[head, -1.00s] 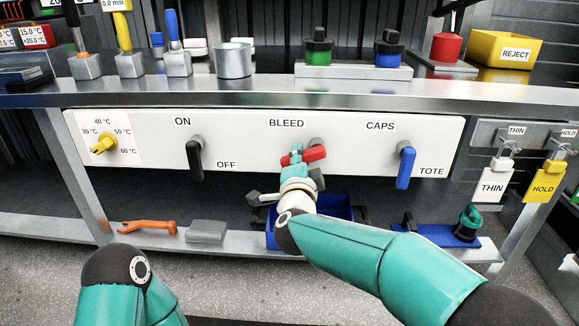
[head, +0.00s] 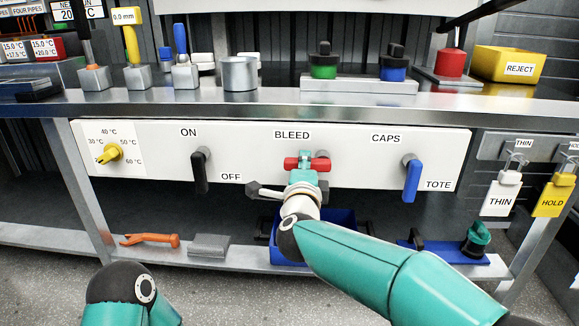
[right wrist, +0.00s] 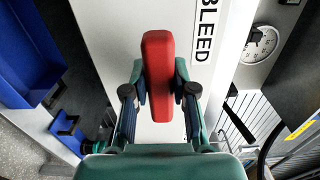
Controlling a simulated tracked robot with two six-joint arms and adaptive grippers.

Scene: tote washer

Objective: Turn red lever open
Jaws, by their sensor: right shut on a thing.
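The red lever (head: 320,165) sits under the BLEED label on the white panel and lies about level across it. Its mount is at its right end, partly hidden. My right gripper (head: 303,163) reaches up from below and is shut on the red lever.
On the same panel are a yellow dial (head: 111,153), a black lever (head: 200,172) and a blue lever (head: 412,178), both hanging down. A blue bin (head: 345,225) stands on the shelf behind my right arm. The steel counter edge (head: 250,105) runs above.

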